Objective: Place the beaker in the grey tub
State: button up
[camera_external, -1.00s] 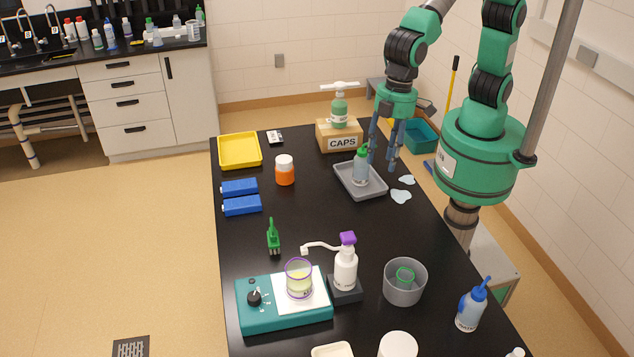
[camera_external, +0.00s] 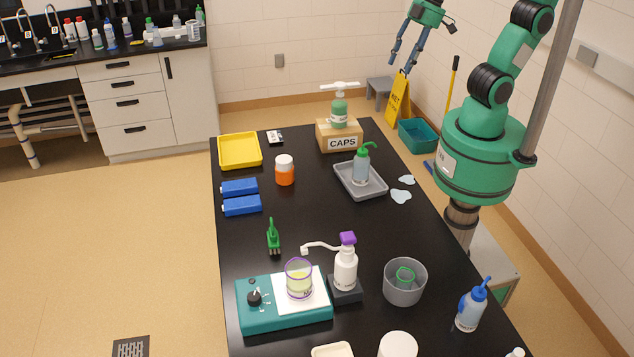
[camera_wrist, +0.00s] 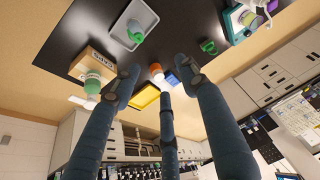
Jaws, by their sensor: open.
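A small green-rimmed vessel (camera_external: 404,277) is inside the tub. My gripper (camera_external: 399,66) is open and empty, raised beyond the table's far right end, well away from the beaker and tub. Its spread fingers (camera_wrist: 160,92) fill the wrist view.
The purple-capped pump bottle (camera_external: 346,268) stands between beaker and tub, its spout reaching left. A blue-topped wash bottle (camera_external: 470,308) stands right of the tub. A grey tray (camera_external: 377,191) holds a green-topped bottle. Pale puddles (camera_external: 401,196) lie beside it. The table's middle is fairly clear.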

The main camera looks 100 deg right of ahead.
jog(key=s+d+t, duration=0.1)
jog(key=s+d, duration=0.5)
jog(key=s, duration=0.3)
jog(key=shift+m+h, duration=0.3)
jog(key=shift+m, duration=0.1)
jog(key=shift+f, duration=0.1)
notch_tip(320, 180, down, 4)
jog(key=b, duration=0.4)
